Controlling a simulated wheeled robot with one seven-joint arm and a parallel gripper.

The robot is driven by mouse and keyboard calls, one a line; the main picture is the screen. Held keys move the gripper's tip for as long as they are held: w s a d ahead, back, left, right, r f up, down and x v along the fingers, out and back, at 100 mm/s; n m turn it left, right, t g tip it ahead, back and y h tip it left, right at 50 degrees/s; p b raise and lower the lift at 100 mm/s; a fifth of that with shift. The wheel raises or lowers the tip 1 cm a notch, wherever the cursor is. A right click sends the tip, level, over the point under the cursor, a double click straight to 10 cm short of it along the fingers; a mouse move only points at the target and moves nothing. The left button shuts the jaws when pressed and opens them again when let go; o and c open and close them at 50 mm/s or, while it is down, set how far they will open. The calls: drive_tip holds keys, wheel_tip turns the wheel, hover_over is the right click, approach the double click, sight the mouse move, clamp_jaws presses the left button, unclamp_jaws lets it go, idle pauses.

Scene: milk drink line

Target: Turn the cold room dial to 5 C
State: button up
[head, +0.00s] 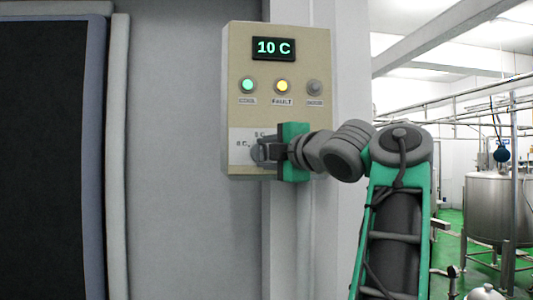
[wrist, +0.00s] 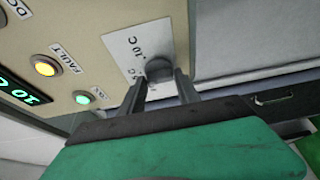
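The cold room dial (head: 257,153) is a round grey knob on a white plate low on the beige control box (head: 240,60). The display (head: 273,48) on the box reads 10 C. My gripper (head: 266,152) is at the dial from the right and partly hides it and its scale marks. In the wrist view the dial (wrist: 159,69) sits between the tips of my two fingers (wrist: 161,80), with a narrow gap seeming to show on each side. The mark 10 C is legible beside it. The knob's pointer direction cannot be made out.
A green lamp (head: 247,85), a yellow fault lamp (head: 282,86) and a grey button (head: 314,88) sit above the dial. A dark door (head: 45,150) with a pale frame is at left. A steel tank (head: 497,205) stands far right.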

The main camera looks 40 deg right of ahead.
drive_tip(key=o, duration=0.4)
drive_tip(key=v, duration=0.8)
drive_tip(key=shift+b, duration=0.35)
drive_tip(key=shift+d, duration=0.1)
